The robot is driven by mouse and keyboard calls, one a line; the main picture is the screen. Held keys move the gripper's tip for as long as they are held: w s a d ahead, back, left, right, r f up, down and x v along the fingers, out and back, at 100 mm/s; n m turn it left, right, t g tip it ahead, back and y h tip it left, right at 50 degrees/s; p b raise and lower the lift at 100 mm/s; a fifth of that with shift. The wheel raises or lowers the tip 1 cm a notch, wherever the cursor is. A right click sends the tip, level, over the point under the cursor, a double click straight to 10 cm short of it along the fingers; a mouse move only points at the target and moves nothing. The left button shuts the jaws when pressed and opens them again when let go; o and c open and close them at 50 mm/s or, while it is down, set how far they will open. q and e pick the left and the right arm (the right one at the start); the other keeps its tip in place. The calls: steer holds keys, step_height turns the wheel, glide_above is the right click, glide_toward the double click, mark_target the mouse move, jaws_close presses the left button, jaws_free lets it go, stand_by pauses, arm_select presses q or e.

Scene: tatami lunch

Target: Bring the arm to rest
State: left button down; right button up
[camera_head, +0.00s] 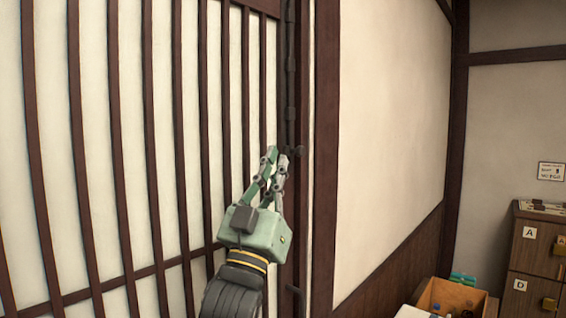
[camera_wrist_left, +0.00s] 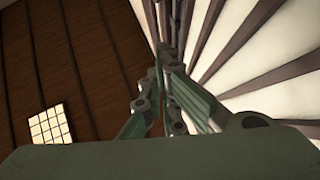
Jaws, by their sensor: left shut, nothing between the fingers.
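My left gripper (camera_head: 279,153) is raised in front of the slatted door (camera_head: 162,120), near its right edge. Its fingers point up and are shut with nothing between them. They overlap the dark vertical bar (camera_head: 291,75) at the door's edge in the head view; I cannot tell whether they touch it. In the left wrist view the gripper (camera_wrist_left: 160,45) shows its fingers together, with the door's slats (camera_wrist_left: 265,40) on the right. My right gripper is not in view.
A wooden cabinet (camera_head: 535,250) with lettered drawers stands at the right. An open box (camera_head: 452,296) with small items sits at the bottom right. A small sign (camera_head: 551,171) hangs on the wall. A pale gridded panel (camera_wrist_left: 50,129) shows against dark boards in the wrist view.

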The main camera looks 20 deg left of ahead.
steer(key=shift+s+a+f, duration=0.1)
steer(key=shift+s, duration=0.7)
